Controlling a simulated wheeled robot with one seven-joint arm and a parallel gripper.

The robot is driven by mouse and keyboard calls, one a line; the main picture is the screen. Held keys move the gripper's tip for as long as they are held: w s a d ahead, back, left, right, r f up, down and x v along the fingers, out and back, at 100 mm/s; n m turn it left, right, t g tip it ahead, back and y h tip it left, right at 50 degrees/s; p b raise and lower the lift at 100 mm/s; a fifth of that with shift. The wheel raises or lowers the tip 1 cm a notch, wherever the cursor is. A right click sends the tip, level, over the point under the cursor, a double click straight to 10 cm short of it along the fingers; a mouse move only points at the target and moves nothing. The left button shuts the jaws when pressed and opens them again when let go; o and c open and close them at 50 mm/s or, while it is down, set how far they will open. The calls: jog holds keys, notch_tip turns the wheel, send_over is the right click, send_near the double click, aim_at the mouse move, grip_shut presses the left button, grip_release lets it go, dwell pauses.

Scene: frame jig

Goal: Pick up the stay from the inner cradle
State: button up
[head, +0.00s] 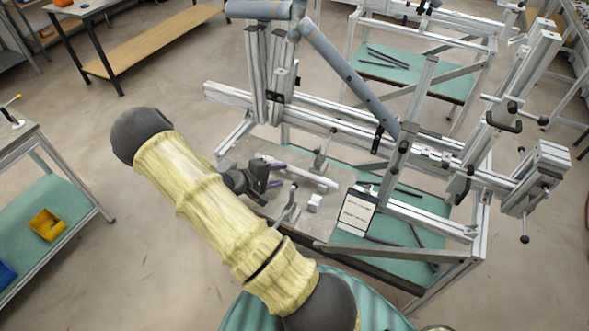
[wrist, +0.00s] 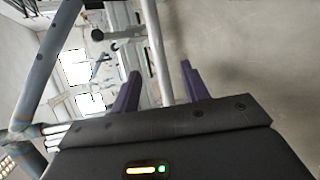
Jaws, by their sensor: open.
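The stay appears to be a slim pale tube (head: 312,178) on the grey plate of the jig bench in the head view. In the wrist view the tube (wrist: 156,50) runs lengthwise between the two purple fingers. My gripper (head: 277,174) is open at the tube's left part, its fingers on either side. In the wrist view the gripper (wrist: 160,82) shows a gap between each finger and the tube. The cradle under the tube is hard to make out, and my gripper hides the tube's left part.
The aluminium jig rail (head: 330,130) and a blue-grey frame tube (head: 345,72) stand behind and above my gripper. A metal clamp (head: 288,205), a small white block (head: 314,202) and a white placard (head: 357,210) are near the tube. Free floor (head: 150,260) lies at left.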

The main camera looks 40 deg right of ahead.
aim_at(292, 171)
jog(key=shift+d+f+p, duration=0.15)
jog(key=shift+d+p, duration=0.4)
jog(key=shift+p, duration=0.05)
jog(key=p+x, duration=0.2)
jog(key=x, duration=0.1)
jog(key=shift+w+d, duration=0.15)
jog(key=shift+w, duration=0.15)
jog(key=shift+d+f, duration=0.3)
jog(key=shift+f, duration=0.05)
grip_shut()
jog(key=shift+r, duration=0.1)
